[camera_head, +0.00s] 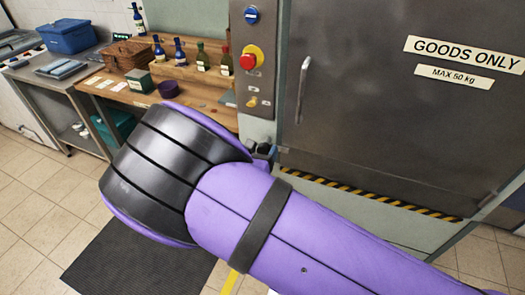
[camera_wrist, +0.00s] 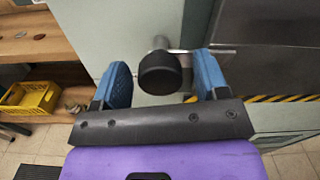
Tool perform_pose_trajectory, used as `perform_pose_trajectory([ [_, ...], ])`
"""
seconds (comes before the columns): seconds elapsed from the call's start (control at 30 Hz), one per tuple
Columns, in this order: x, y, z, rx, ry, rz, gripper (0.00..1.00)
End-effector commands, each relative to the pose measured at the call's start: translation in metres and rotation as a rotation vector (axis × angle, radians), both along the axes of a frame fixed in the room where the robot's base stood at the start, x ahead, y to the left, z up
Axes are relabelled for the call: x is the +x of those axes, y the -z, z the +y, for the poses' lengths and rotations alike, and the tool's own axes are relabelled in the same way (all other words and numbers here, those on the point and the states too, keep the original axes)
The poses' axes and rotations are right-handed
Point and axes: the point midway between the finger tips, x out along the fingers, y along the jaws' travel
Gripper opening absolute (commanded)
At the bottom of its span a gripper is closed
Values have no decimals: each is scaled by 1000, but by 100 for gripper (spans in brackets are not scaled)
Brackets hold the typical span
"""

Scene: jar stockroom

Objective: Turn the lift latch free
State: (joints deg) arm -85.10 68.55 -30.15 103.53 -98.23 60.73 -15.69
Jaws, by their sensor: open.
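A black knob (camera_wrist: 160,73) on a short metal stem sits at the lift's frame in the wrist view; it appears to be the lift latch. My gripper (camera_wrist: 163,80) is open, with one blue finger on each side of the knob. A gap shows between the knob and each finger, wider on the left. The grey lift door (camera_head: 385,125) is closed and carries a vertical handle (camera_head: 302,90). In the head view my arm hides most of my gripper and the latch; only small dark blue parts show beside the frame.
A control panel with a red button (camera_head: 248,61) stands left of the door. A wooden bench (camera_head: 108,93) holds bottles and a wicker basket (camera_head: 127,55). A yellow crate (camera_wrist: 31,98) stands at the left in the wrist view. Yellow-black striping (camera_head: 380,199) runs along the door's bottom.

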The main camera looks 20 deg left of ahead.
Motion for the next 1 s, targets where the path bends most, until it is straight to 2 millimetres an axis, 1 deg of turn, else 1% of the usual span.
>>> perform_pose_trajectory([
  [0.2, 0, 0, 0, 0, 0, 0, 67],
  [0.23, 0, 0, 0, 0, 0, 0, 65],
  [0.27, 0, 0, 0, 0, 0, 0, 58],
  [0.3, 0, 0, 0, 0, 0, 0, 49],
  [0.37, 0, 0, 0, 0, 0, 0, 35],
  [0.4, 0, 0, 0, 0, 0, 0, 26],
  [0.47, 0, 0, 0, 0, 0, 0, 12],
  [0.5, 0, 0, 0, 0, 0, 0, 3],
  [0.53, 0, 0, 0, 0, 0, 0, 0],
  [0.77, 0, 0, 0, -22, 0, 2, 0],
  [1.0, 0, 0, 0, -131, 0, 11, 0],
])
